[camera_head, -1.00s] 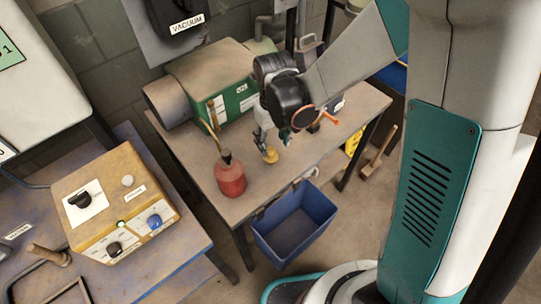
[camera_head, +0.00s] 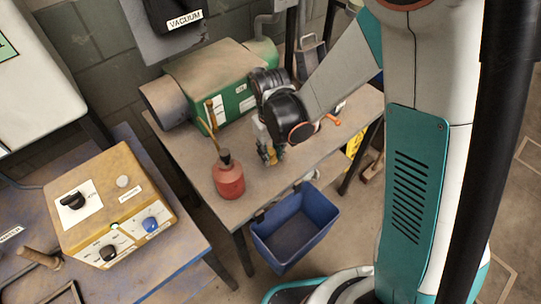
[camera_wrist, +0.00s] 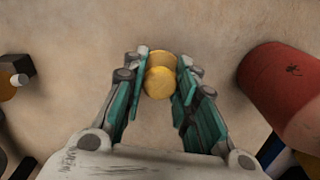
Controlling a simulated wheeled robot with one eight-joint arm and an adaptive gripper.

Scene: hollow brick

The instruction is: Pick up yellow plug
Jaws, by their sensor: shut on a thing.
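The yellow plug (camera_wrist: 160,82) is between the two teal fingers of my gripper (camera_wrist: 159,90) in the wrist view, with both fingers against its sides. Its round yellow top faces the camera, and a second round yellow part shows just behind it. In the head view my gripper (camera_head: 270,153) points down over the worktable (camera_head: 240,206), to the right of the red can. There the fingers mostly hide the plug. I cannot tell whether the plug still touches the table.
The red can (camera_head: 229,180) stands close to my gripper; it also shows at the right of the wrist view (camera_wrist: 285,92). A green machine (camera_head: 215,85) stands at the back of the table. A blue bin (camera_head: 296,230) hangs at the front edge. An orange-handled tool (camera_head: 332,120) lies to the right.

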